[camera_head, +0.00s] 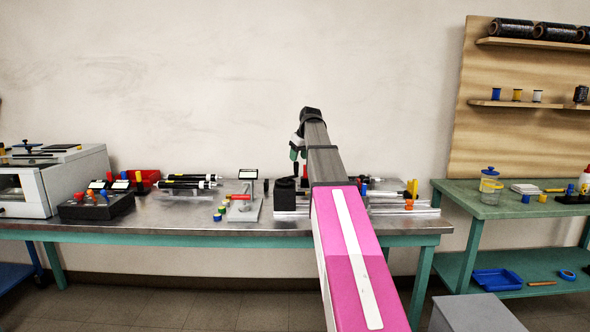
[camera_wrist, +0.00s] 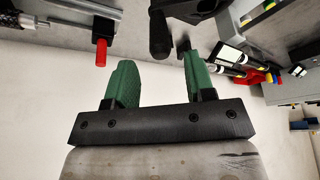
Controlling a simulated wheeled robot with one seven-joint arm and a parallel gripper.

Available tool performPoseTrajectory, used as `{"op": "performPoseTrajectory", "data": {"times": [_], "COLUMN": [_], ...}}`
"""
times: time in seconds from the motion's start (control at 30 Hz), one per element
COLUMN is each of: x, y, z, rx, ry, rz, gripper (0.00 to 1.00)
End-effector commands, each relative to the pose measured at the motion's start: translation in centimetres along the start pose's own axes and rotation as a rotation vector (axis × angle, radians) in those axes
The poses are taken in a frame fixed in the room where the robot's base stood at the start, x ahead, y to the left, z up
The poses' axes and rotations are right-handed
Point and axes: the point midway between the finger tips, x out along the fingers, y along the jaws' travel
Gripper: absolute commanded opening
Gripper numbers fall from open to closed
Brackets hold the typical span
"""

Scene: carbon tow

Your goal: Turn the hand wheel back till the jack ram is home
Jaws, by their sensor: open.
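My gripper (camera_wrist: 159,62) has two green fingers standing apart with nothing between their tips. A black handle (camera_wrist: 160,36), likely the hand wheel's knob, hangs just beyond the gap in the wrist view. It joins a black part (camera_wrist: 196,9), probably the wheel, cut off by the top edge. I cannot tell whether the right finger touches that part. In the head view my gripper (camera_head: 297,151) shows partly, above the bench and behind my pink arm. My arm hides much of the fixture there. The jack ram cannot be made out clearly.
A red-tipped clamp (camera_wrist: 101,52) is left of my fingers in the wrist view. A green side table (camera_head: 500,206) stands right.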

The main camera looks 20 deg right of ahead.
Motion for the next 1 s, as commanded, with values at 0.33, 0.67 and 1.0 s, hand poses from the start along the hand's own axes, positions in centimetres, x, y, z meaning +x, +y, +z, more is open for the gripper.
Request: {"op": "performPoseTrajectory", "data": {"times": [0.33, 0.67, 1.0], "x": [5.5, 6.6, 6.6], "y": [0.0, 0.0, 0.0], "z": [0.0, 0.0, 0.0], "rx": [-0.002, -0.002, -0.002], "ry": [-0.001, 0.001, 0.000], "rz": [0.000, 0.002, 0.001], "gripper": [0.49, 0.49, 0.00]}}
